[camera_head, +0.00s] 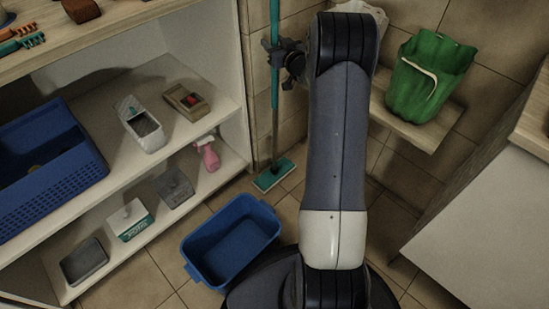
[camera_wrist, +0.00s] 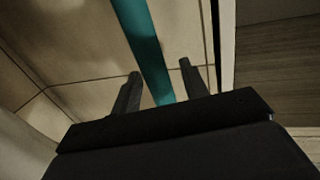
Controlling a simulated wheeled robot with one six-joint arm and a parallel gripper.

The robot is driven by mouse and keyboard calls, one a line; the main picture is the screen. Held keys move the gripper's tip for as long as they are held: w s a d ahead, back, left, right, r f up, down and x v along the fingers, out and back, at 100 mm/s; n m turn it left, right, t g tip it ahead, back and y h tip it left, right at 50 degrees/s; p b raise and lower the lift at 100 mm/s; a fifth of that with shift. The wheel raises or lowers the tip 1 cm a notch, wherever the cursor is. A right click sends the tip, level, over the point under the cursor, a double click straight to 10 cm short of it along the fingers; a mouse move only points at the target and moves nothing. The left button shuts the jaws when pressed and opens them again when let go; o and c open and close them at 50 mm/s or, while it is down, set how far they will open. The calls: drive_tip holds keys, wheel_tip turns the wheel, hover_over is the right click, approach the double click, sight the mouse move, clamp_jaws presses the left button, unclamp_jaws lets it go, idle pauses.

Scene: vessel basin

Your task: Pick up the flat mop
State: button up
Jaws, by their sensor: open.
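The flat mop (camera_head: 272,177) stands upright in the corner, between the shelf unit and the tiled wall. Its flat teal head rests on the floor, and its long pole rises out of the top of the head view. My gripper (camera_head: 274,52) is at the upper part of the pole, open. In the wrist view, the teal pole (camera_wrist: 145,35) runs between the two dark fingers of my gripper (camera_wrist: 159,68), with gaps showing on both sides. The lower end of the pole there is hidden behind the gripper body.
A blue basin (camera_head: 232,239) sits on the floor in front of the mop. The white shelf unit (camera_head: 232,75) on the left holds a blue crate (camera_head: 50,190), a pink spray bottle (camera_head: 208,153) and boxes. A green bucket (camera_head: 430,75) stands on a ledge at right.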

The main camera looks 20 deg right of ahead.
sight(277, 33)
clamp_jaws()
drive_tip(key=shift+r, duration=0.1)
idle(0.3)
drive_tip(key=shift+r+p, duration=0.75)
drive_tip(key=shift+r, duration=0.8)
drive_tip(key=shift+s+r, duration=0.2)
drive_tip(key=shift+s, duration=0.15)
drive_tip(key=s+d+p, duration=0.1)
drive_tip(key=s+p, duration=0.1)
drive_tip(key=s, duration=1.5)
drive_tip(key=shift+d+p, duration=0.3)
drive_tip(key=shift+p, duration=0.05)
drive_tip(key=shift+s, duration=0.15)
